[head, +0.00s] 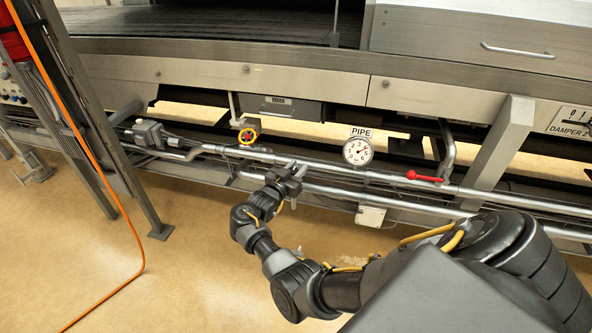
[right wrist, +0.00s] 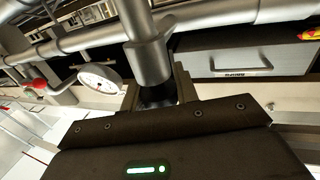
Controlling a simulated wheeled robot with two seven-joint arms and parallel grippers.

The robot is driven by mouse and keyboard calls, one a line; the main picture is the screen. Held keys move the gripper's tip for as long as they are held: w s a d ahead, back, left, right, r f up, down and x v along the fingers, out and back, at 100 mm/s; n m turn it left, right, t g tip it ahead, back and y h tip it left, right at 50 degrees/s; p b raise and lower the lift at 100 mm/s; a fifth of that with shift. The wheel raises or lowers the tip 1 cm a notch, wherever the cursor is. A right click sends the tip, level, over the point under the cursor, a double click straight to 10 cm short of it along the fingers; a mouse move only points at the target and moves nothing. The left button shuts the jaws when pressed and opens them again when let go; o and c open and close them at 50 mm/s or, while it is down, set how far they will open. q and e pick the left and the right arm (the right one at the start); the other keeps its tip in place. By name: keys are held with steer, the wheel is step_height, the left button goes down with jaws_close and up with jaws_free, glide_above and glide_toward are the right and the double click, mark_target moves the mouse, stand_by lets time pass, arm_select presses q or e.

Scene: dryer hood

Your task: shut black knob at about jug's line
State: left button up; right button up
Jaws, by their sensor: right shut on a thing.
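My right gripper (head: 293,170) reaches the pipes below the machine in the head view. In the right wrist view, my right gripper (right wrist: 157,93) has its fingers on both sides of a black knob (right wrist: 157,97), shut on it. The knob sits at the end of a short grey pipe stub (right wrist: 146,55) that branches off the long pipe. In the head view the knob is hidden by the gripper, and its turn angle cannot be told. No jug is in view. My left gripper is not in view.
A round gauge (head: 357,151) labelled PIPE stands right of the gripper. A red lever handle (head: 424,177) lies farther right on the pipe (head: 390,181). An orange hose (head: 105,180) hangs at left. The front floor is clear.

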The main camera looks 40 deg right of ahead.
steer(key=shift+d, duration=0.1)
steer(key=o, duration=0.9)
steer(key=shift+s, duration=0.1)
steer(key=shift+o, duration=0.4)
